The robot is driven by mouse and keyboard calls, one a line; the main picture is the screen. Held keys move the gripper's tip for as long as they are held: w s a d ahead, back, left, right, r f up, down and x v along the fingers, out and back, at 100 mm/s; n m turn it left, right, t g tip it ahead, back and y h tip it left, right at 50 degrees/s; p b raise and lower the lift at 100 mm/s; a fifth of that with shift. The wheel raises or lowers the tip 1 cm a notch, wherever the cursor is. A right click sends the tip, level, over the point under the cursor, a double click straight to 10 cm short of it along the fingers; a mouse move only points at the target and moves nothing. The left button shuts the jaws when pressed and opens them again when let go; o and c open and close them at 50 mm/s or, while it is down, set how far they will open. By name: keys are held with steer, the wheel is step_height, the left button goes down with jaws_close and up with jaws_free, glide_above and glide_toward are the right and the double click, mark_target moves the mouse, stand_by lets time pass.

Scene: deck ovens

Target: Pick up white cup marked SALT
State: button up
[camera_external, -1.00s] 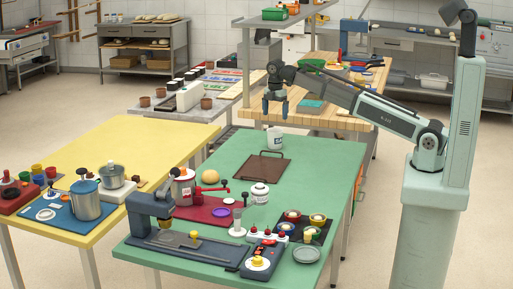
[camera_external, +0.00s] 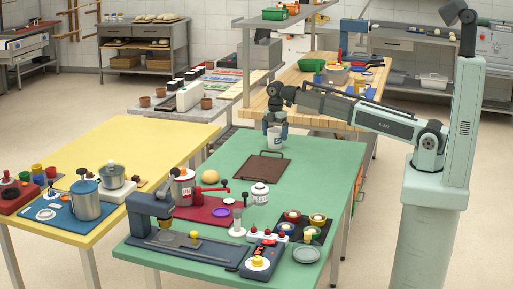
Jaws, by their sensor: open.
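The white cup (camera_external: 274,140) stands upright on the far edge area of the green table, behind the brown tray. A dark mark shows on its side, but the lettering is too small to read. My gripper (camera_external: 275,130) is open and lowered over the cup, with its blue fingers around the cup's upper part. Whether the fingers touch the cup cannot be told. The cup's rim is partly hidden by the gripper.
A brown tray (camera_external: 262,167) lies just in front of the cup. A white lidded jar (camera_external: 259,192), a purple ring (camera_external: 221,212) and a bread-coloured ball (camera_external: 210,177) are nearer the front. The green table (camera_external: 320,170) is clear to the right of the tray.

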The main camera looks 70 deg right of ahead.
steer(key=shift+f, duration=0.85)
steer(key=shift+c, duration=0.3)
steer(key=c, duration=0.9)
